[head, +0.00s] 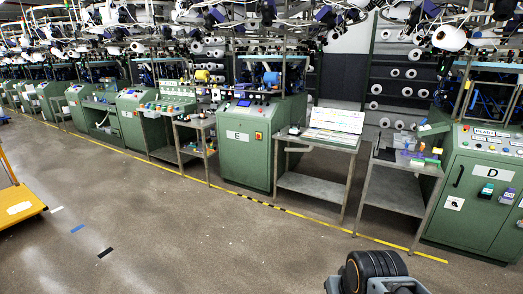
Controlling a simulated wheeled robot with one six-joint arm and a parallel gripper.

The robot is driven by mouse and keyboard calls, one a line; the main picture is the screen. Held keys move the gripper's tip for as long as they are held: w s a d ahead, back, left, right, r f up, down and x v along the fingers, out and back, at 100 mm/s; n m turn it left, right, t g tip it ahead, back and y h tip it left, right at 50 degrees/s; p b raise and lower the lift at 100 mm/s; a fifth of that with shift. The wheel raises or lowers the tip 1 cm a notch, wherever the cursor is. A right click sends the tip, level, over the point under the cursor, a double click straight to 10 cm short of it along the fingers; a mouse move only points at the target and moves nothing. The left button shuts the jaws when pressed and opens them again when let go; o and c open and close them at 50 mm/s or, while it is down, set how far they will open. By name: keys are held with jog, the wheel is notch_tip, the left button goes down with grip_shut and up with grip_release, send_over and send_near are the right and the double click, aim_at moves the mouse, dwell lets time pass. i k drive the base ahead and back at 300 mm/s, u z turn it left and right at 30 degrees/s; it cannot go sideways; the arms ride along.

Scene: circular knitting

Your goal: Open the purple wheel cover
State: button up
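I cannot make out the purple wheel cover for certain in the head view. A small purple item (410,154) lies among other small things on the metal side table (394,190) left of the green machine marked D (485,190). Dark purple-blue parts (325,15) hang among the yarn gear overhead, too small to tell apart. A dark rounded part of my own arm shows at the bottom edge, right of centre. My gripper's fingers are not in view.
A green machine marked E (244,155) stands mid-row. Beside it, a metal table (314,185) holds a tilted board (336,122). A yellow cart (18,203) stands at the left. The grey floor (190,235) in front of the yellow line is mostly clear.

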aim_at(243, 86)
jog(key=z, duration=0.05)
jog(key=i, duration=2.45)
jog(key=u, duration=0.6)
jog(key=i, duration=2.75)
jog(key=u, duration=0.7)
